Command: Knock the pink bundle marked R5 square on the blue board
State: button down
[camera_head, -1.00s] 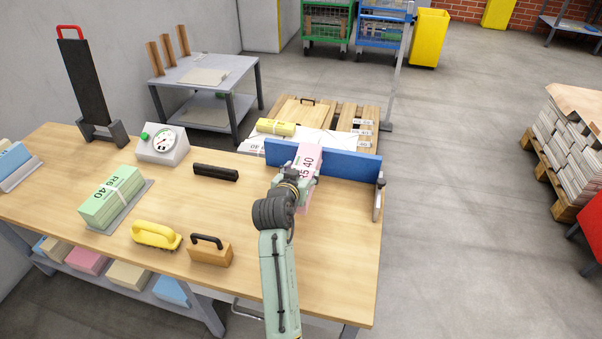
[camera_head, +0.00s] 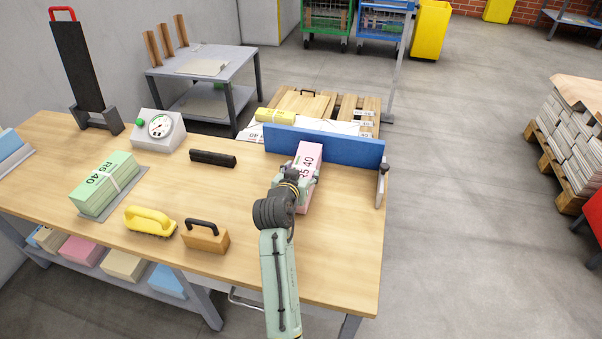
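The pink bundle (camera_head: 309,156), with "40" readable and the rest of its marking partly covered, is long and narrow. It points toward the blue board (camera_head: 345,149), which stands upright along the table's back edge. Its far end overlaps the board's face in this view; I cannot tell whether they touch. My gripper (camera_head: 298,179) is over the bundle's middle, with its fingers along the two sides, and appears shut on it. My wrist hides part of the bundle's near half, and whether its underside rests on the table is hidden.
The wooden table (camera_head: 345,255) also holds a green bundle (camera_head: 104,182), a yellow-handled brush (camera_head: 150,221), a wooden block with a handle (camera_head: 205,236), a black bar (camera_head: 212,159) and a dial scale (camera_head: 159,130). Table right of my gripper is clear.

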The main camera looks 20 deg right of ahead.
jog(key=shift+w+d+r, duration=0.15)
jog(key=shift+w+d, duration=0.25)
jog(key=shift+w, duration=0.2)
jog(key=shift+w+d+r, duration=0.15)
jog(key=shift+w+d, duration=0.25)
jog(key=shift+w, duration=0.2)
dwell(1.6)
jog(key=shift+s, duration=0.1)
jog(key=shift+s+a+f+p, duration=0.1)
jog(key=shift+s+a+p, duration=0.2)
jog(key=shift+s+a, duration=0.3)
jog(key=shift+s+a+p, duration=0.25)
jog(key=shift+s+a, duration=0.1)
jog(key=shift+s, duration=0.4)
jog(key=shift+r+p, duration=2.5)
jog(key=shift+r, duration=0.55)
jog(key=shift+f, duration=0.1)
